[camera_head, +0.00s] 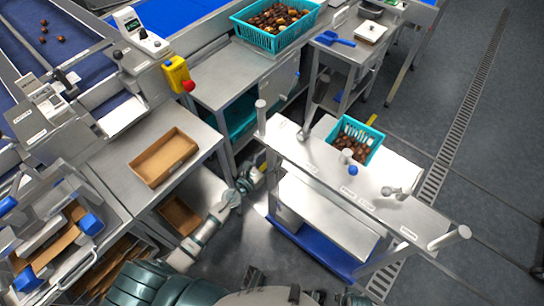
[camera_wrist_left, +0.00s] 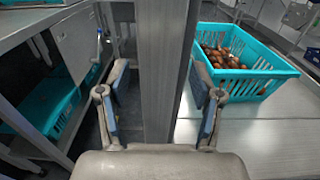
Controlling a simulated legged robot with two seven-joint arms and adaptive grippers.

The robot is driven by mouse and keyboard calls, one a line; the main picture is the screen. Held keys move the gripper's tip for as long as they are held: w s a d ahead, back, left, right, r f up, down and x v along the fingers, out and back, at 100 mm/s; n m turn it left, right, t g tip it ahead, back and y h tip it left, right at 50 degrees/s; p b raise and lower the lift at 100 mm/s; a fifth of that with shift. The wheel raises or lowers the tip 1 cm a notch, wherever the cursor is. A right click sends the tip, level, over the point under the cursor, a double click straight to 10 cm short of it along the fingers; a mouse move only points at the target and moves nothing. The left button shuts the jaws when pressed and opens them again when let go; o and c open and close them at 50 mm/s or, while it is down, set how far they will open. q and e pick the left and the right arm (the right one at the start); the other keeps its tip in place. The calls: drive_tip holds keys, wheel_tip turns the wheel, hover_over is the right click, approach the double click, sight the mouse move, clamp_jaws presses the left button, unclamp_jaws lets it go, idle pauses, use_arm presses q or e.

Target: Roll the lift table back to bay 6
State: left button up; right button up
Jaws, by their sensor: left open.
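The lift table (camera_head: 320,203) stands at centre right in the head view, with a blue base (camera_head: 325,254) and a long pale rail (camera_head: 330,167) along its near side. A teal basket of dates (camera_head: 371,151) is on its deck, and the basket (camera_wrist_left: 246,86) shows at the right in the left wrist view. My left gripper (camera_head: 257,172) is at the left end of the table. In the left wrist view my left gripper (camera_wrist_left: 158,105) is open, its fingers on either side of a grey metal bar (camera_wrist_left: 166,70). Contact cannot be told. My right gripper is not visible.
A steel bench with a cardboard tray (camera_head: 163,157) stands left of the lift table. Behind it is a counter with another teal date basket (camera_head: 273,27). A side table (camera_head: 347,45) holds a blue scoop. A floor drain (camera_head: 462,110) runs at the right, with open floor beyond.

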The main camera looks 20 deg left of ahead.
use_arm(q)
drive_tip(key=shift+w, duration=0.55)
drive_tip(key=shift+d, duration=0.2)
clamp_jaws()
